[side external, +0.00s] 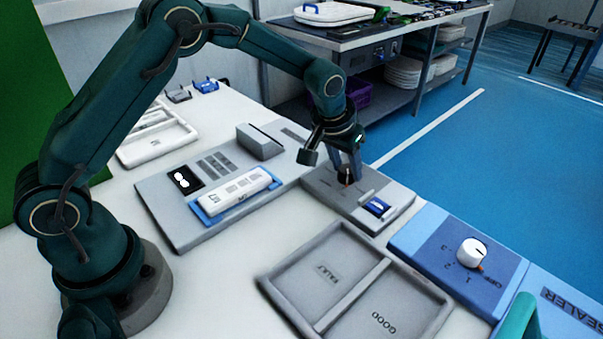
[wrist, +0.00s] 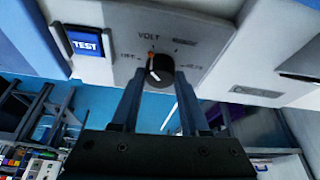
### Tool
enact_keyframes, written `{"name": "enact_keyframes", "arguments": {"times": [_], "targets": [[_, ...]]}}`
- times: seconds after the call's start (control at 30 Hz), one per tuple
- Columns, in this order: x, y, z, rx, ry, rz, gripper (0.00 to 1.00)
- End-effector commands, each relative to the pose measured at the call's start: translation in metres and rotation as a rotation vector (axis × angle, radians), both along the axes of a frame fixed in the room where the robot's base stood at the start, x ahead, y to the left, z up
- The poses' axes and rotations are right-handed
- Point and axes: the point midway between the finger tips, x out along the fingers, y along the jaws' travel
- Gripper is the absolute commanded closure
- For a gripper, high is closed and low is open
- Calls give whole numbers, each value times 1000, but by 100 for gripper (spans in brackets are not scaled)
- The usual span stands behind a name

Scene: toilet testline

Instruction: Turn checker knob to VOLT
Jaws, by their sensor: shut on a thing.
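The grey checker (side external: 325,190) stands on the table, with a blue TEST button (wrist: 87,44) on it. Its black knob (wrist: 160,75) has an orange pointer (wrist: 150,60) that points up and slightly left in the wrist view, toward the VOLT label (wrist: 148,37). Other small labels lie left and right of the knob and are too small to read surely. My gripper (wrist: 158,77) is shut on the knob, one finger on each side. In the side view my gripper (side external: 347,173) reaches down onto the checker and partly hides the knob.
A tray (side external: 381,272) marked FAULT and GOOD lies in front of the checker. A blue panel (side external: 420,238) with a white dial (side external: 472,252) stands at the right. A grey station (side external: 160,205) holding a white device (side external: 236,193) is at the left.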

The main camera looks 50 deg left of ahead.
Motion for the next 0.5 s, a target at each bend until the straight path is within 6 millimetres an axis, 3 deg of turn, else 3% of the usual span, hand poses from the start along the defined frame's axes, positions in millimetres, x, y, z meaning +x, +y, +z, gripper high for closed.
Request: {"name": "enact_keyframes", "arguments": {"times": [0.5], "targets": [[0,2,0,-2,3,-254,100]]}}
